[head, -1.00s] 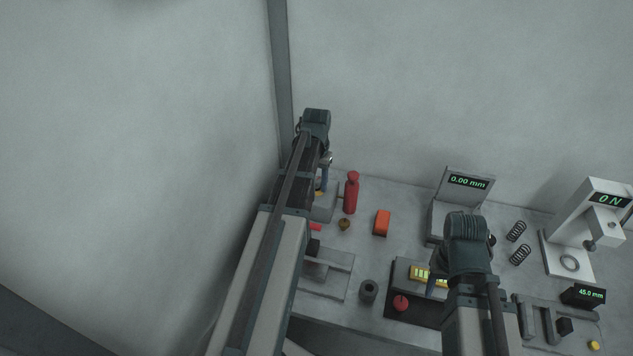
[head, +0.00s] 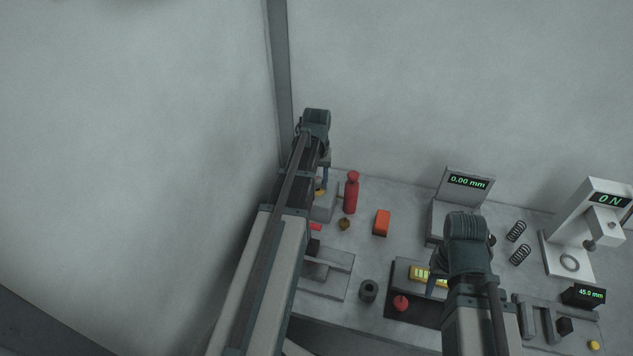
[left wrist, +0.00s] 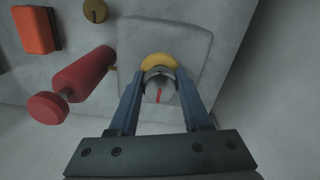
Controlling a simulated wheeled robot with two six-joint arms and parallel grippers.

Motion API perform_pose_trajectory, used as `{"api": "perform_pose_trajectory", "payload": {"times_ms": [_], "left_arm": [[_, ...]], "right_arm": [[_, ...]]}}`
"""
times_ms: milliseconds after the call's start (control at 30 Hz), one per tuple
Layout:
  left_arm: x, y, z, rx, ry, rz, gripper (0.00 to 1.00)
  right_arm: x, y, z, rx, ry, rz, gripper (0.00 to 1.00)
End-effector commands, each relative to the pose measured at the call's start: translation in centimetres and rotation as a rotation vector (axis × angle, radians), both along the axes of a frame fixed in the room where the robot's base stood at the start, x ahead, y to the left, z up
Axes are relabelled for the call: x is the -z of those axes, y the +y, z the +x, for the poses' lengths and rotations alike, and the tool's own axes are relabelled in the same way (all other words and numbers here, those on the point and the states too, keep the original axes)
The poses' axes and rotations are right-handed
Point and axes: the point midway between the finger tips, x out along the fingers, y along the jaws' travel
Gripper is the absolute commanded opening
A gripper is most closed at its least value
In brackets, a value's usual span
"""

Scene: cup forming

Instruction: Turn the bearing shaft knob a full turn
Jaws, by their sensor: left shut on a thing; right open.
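The bearing shaft knob (left wrist: 160,88) is a round grey knob with a red line on its face, seen in the left wrist view. A yellow ring (left wrist: 158,61) shows behind it, on a grey block (left wrist: 190,40). My left gripper (left wrist: 160,92) has its blue fingers on both sides of the knob, shut on it. In the head view my left gripper (head: 324,178) is at the grey block (head: 323,207), and my arm hides most of the knob.
An orange box (head: 382,222) and a small brass piece (head: 344,224) lie nearby. A dark tray (head: 418,313), a gauge reading 0.00 mm (head: 468,182) and springs (head: 517,231) are further right. A wall is close on the left.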

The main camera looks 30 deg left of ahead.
Motion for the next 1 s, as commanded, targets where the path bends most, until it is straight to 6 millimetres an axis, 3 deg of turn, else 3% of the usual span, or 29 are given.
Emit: {"api": "perform_pose_trajectory", "payload": {"times_ms": [233, 267, 400, 767, 1000], "left_arm": [[0.0, 0.0, 0.0, 0.001, 0.000, 0.000, 0.00], [0.0, 0.0, 0.0, 0.001, 0.000, 0.000, 0.52], [0.0, 0.0, 0.0, 0.001, 0.000, 0.000, 0.77], [-0.1, 0.0, 0.0, 0.002, 0.000, 0.000, 0.78], [-1.6, 0.0, 0.0, 0.002, 0.000, 0.000, 0.78]], "right_arm": [[0.0, 0.0, 0.0, 0.000, 0.000, 0.000, 0.50], [0.0, 0.0, 0.0, 0.000, 0.000, 0.000, 0.50], [0.0, 0.0, 0.0, 0.000, 0.000, 0.000, 0.50], [-0.1, 0.0, 0.0, 0.000, 0.000, 0.000, 0.50], [-1.6, 0.0, 0.0, 0.000, 0.000, 0.000, 0.50]]}}
